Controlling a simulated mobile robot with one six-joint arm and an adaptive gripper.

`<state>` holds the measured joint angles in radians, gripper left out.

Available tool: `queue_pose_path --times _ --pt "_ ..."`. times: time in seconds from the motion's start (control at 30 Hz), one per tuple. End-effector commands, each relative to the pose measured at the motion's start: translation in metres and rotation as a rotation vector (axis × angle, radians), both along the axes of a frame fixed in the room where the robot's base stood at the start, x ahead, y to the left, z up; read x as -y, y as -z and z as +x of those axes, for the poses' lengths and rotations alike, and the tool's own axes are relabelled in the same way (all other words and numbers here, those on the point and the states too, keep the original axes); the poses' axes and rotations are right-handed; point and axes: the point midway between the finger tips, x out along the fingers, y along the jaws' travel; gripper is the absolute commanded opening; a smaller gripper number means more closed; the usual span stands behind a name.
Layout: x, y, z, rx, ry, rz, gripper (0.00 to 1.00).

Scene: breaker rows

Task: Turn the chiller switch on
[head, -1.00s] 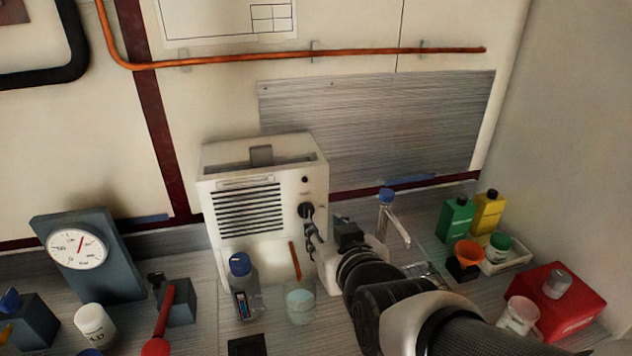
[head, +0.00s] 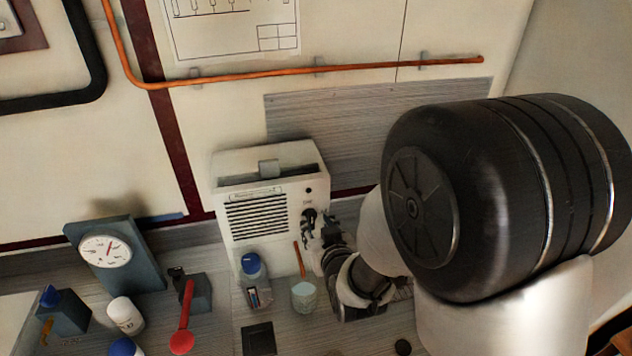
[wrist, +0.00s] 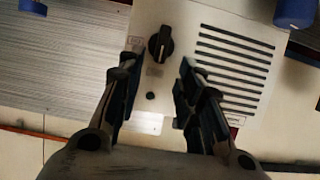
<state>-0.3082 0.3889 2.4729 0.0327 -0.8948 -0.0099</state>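The chiller is a white box with a slotted vent (head: 257,212), standing on the counter against the wall in the head view. Its black rotary switch (wrist: 160,45) is on the front face beside the vent slots. In the wrist view the knob's grip bar stands nearly upright. The small labels near it are too blurred to read. My gripper (wrist: 157,72) is open, with the knob in line with the gap between its fingers and just past the fingertips. Nothing is held. In the head view my gripper (head: 322,232) is close in front of the switch (head: 308,216) and partly covers it.
A blue-capped bottle (head: 253,275) and a glass beaker with a red stick (head: 304,296) stand just before the chiller. A gauge (head: 106,250) and a red-handled lever (head: 184,318) are to the left. My arm hides the right side of the counter.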

Motion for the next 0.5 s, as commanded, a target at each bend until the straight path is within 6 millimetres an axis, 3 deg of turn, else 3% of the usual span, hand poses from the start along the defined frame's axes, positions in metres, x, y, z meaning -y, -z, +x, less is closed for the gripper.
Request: queue_pose_path --times 0.2,0.5 --pt "-0.009 0.016 0.033 0.003 0.0 0.001 0.33" --pt "-0.013 0.021 0.045 0.003 0.0 0.001 0.33"
